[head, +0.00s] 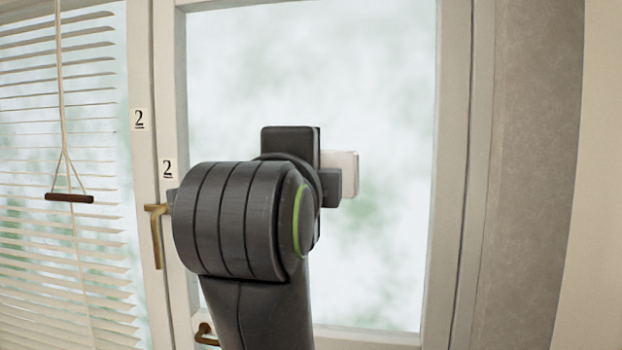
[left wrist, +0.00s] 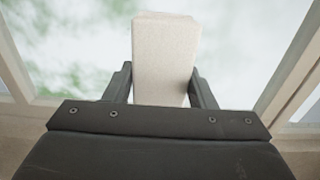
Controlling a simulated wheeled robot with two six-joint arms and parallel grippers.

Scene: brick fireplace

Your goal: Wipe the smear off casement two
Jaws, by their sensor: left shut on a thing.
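Casement two (head: 455,130) is a white-framed window with pale, blurry glass (head: 380,80). A label "2" (head: 168,168) is on its left stile. I cannot make out a distinct smear; my arm hides part of the pane. My left gripper (head: 335,182) is in front of the glass, shut on a white block-like wiper (head: 347,163). The left wrist view shows the wiper (left wrist: 165,60) between both fingers of the gripper (left wrist: 162,88), pointing toward the pane. I cannot tell whether it touches the glass. My right gripper is in neither view.
A brass handle (head: 156,235) is on the frame at left, with another handle (head: 206,335) lower down. Another "2" label (head: 139,119) is beside white blinds (head: 60,230). A cord with a dark wooden pull (head: 69,198) hangs there. A grey wall (head: 530,170) is at right.

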